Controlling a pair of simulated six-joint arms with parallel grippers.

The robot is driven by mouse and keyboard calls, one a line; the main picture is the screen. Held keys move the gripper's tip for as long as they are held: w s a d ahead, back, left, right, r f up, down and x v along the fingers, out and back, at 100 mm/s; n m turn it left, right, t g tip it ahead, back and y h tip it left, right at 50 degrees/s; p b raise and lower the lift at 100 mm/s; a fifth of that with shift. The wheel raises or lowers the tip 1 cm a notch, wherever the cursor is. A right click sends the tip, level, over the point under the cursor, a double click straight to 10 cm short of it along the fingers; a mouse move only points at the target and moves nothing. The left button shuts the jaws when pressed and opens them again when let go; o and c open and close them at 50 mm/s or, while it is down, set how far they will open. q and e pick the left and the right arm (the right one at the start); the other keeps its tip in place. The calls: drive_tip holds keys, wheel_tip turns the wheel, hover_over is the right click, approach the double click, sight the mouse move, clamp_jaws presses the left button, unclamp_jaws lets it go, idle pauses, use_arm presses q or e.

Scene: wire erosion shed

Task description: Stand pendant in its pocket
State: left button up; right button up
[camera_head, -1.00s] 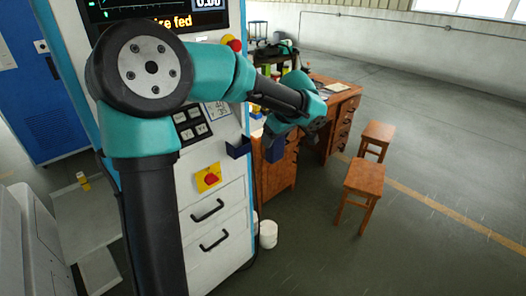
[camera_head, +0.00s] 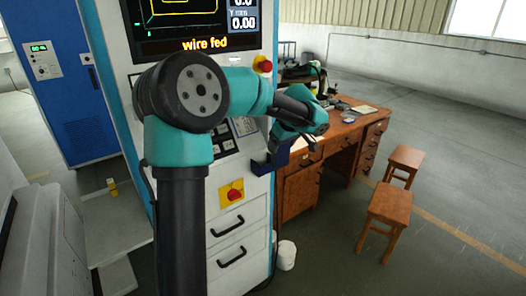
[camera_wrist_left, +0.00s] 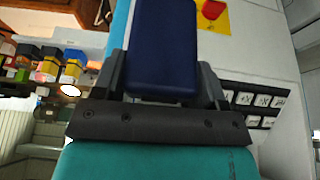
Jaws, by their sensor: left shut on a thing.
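My left gripper (camera_head: 287,137) is at the right side of the machine cabinet. It is shut on the dark blue pendant (camera_head: 281,153), which hangs below the fingers. In the left wrist view the pendant (camera_wrist_left: 162,45) is a plain blue block between the two dark fingers. The dark blue pocket (camera_head: 259,168) sticks out from the cabinet's right edge. In the head view the pendant overlaps the pocket's right part; I cannot tell whether it is inside or just beside it. The pocket cannot be made out in the wrist view. My right gripper is not in view.
The machine cabinet (camera_head: 242,208) has a screen, a keypad, a red-on-yellow switch (camera_head: 233,193) and two drawer handles. A wooden desk (camera_head: 345,140) stands behind the gripper. Two wooden stools (camera_head: 390,204) and a white bucket (camera_head: 286,254) stand on the floor. Open floor lies at right.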

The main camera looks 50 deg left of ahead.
use_arm(q)
approach(263, 150)
drive_tip(key=s+a, duration=0.1)
drive_tip(key=s, duration=0.1)
drive_tip(key=shift+f, duration=1.55)
drive_tip(key=shift+f, duration=0.1)
wheel_tip(263, 150, down, 3)
drive_tip(key=shift+r, duration=0.1)
drive_tip(key=shift+a+f, duration=0.15)
drive_tip(key=shift+f, duration=0.3)
drive_tip(key=shift+f, duration=0.15)
drive_tip(key=o, duration=1.2)
drive_tip(key=shift+c, duration=0.2)
